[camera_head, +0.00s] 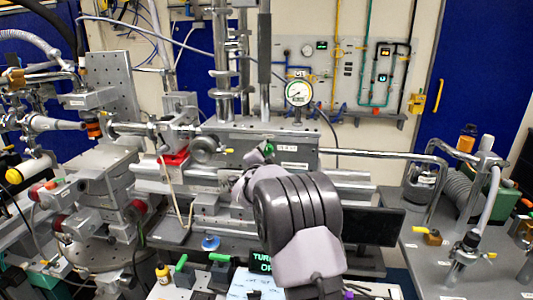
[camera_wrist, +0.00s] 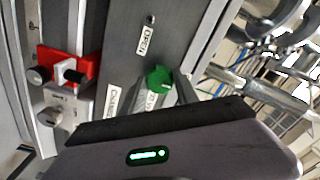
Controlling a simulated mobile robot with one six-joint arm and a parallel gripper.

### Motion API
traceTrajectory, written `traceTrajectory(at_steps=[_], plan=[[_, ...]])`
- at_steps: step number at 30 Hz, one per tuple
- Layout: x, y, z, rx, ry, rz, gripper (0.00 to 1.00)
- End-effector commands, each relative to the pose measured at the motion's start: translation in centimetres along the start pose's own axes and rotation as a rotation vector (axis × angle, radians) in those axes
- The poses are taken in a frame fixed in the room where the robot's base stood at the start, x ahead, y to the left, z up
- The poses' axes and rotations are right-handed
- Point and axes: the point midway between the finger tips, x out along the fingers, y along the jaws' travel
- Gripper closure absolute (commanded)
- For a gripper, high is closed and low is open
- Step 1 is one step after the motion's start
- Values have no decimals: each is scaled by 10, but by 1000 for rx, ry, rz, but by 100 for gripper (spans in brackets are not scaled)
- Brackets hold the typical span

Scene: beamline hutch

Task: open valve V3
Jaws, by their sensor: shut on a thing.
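In the wrist view a green valve handle (camera_wrist: 159,78) stands on a dark grey panel (camera_wrist: 120,45). A white label beside it is partly hidden; I cannot read it surely as V3. The panel carries an OPEN label (camera_wrist: 145,38) and a CLOSED label (camera_wrist: 111,101), partly covered. My gripper (camera_wrist: 160,86) is shut on the green handle, a finger on either side. In the head view a bit of green handle (camera_head: 268,150) shows at the grey block's front face, beyond my wrist, which hides most of my gripper.
A red block with knobs (camera_wrist: 70,66) sits close beside the panel. A pressure gauge (camera_head: 298,92) stands above the block. Metal pipework (camera_head: 390,155) runs to the right bench. Other green handles (camera_head: 182,262) are on the front bench. A dark monitor (camera_head: 373,226) stands right of my wrist.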

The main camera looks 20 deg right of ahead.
Motion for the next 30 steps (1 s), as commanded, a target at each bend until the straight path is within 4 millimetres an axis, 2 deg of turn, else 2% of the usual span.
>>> traceTrajectory(at_steps=[11,30], plan=[[0,0,0,-136,0,0,100],[0,-2,-1,-732,1,1,100]])
